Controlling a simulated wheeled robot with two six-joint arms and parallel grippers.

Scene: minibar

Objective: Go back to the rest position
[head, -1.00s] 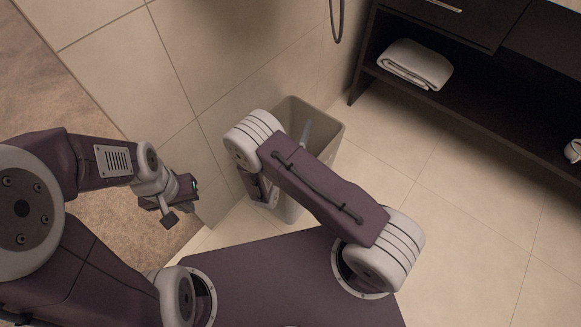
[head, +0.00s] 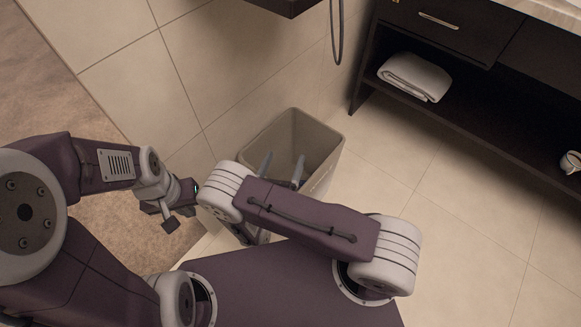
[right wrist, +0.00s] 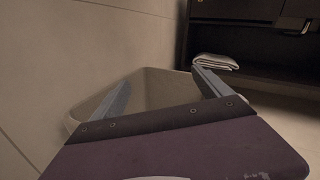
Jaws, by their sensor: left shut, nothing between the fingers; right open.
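My left gripper (head: 168,218) is shut and empty, held low at the left near the corner of the tiled wall. My right gripper (head: 282,168) is open, with its two grey fingers apart and nothing between them. In the head view these fingers overlap the opening of a beige bin (head: 326,142). The right wrist view also shows the open right gripper (right wrist: 162,90) with the bin (right wrist: 88,108) behind and around its fingers. Whether the fingertips are inside the rim or above it I cannot tell. My right forearm hides part of the bin's near side.
The tiled wall (head: 215,75) is close on the left. A dark cabinet (head: 470,115) stands at the right, with a folded white towel (head: 415,76) on its shelf and a white cup (head: 571,162) further right. The floor (head: 455,225) at the right is clear.

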